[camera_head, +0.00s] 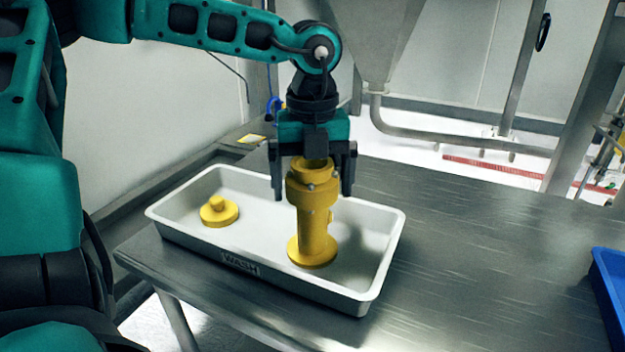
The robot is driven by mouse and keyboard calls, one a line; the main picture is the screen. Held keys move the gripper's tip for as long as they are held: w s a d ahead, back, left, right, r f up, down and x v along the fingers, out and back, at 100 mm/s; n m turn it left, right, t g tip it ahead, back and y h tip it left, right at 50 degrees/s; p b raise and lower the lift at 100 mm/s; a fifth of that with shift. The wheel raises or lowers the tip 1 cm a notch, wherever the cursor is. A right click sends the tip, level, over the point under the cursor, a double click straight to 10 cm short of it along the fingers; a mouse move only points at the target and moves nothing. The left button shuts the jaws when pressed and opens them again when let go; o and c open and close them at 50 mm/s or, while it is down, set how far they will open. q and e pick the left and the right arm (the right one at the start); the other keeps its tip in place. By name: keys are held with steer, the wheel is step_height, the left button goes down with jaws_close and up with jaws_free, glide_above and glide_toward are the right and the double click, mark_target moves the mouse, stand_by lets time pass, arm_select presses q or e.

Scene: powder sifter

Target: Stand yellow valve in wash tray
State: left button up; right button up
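The yellow valve (313,222) stands upright inside the white wash tray (190,243), in its right half. Its round base appears to rest on the tray floor. My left gripper (313,188) is above the valve, with its two black fingers apart on either side of the valve's top. A gap shows between each finger and the valve. A small yellow round part with a knob (219,212) lies in the left half of the tray. My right gripper is not in view.
The tray sits on a metal table (470,240) near its left front edge. A blue container (608,290) is at the right edge of the view. The table between them is clear. A metal hopper (375,45) hangs behind.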

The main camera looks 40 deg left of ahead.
arm_select(q)
step_height(320, 180, up, 12)
steer(key=shift+r+p, duration=0.1)
steer(key=shift+p, duration=0.65)
